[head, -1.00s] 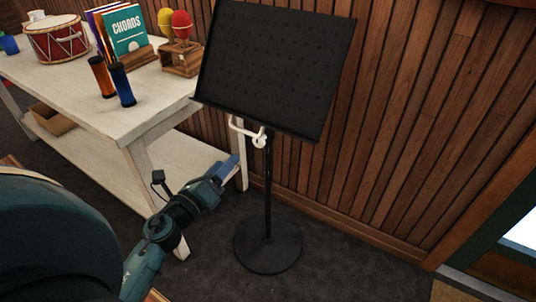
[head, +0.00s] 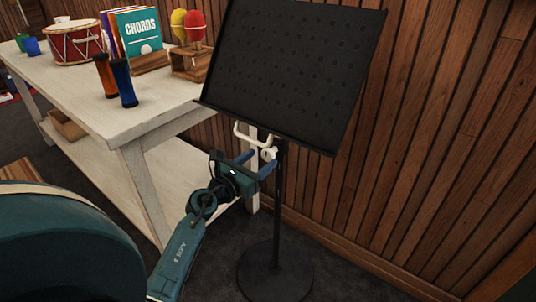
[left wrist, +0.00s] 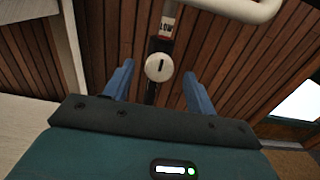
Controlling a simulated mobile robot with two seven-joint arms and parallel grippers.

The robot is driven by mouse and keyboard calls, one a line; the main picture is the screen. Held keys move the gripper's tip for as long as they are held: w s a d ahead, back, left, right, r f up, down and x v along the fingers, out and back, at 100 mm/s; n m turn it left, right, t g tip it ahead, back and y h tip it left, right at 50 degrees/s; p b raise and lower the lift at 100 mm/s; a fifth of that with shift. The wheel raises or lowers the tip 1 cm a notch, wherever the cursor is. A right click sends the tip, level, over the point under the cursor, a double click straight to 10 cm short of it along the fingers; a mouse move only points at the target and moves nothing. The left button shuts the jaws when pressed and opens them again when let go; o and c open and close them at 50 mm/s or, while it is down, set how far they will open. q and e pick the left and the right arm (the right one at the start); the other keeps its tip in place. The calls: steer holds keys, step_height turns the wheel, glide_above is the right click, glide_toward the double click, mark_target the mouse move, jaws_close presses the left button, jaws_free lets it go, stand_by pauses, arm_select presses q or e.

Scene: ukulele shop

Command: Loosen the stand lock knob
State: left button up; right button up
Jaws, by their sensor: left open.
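The black music stand (head: 278,205) stands upright on a round base in front of the wood wall. Its lock knob (head: 269,154) is small and white, on the post just under the tilted desk (head: 295,75). In the left wrist view the knob (left wrist: 159,67) is a pale disc with a dark upright mark, centred between the fingers. My left gripper (head: 263,159) is open, its blue fingertips close to the knob on either side. In the left wrist view the gripper (left wrist: 158,78) shows a gap on both sides of the knob. My right gripper is out of view.
A white bent handle (head: 245,135) sits beside the knob, and a "LOW" label (left wrist: 167,25) is above it. A white table (head: 100,110) with shakers, a drum (head: 75,43), books and maracas stands on the left. The floor around the stand base is clear.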

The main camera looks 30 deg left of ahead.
mark_target(266, 155)
arm_select(q)
steer(key=shift+w+d, duration=0.2)
steer(key=shift+w, duration=2)
steer(key=c, duration=1)
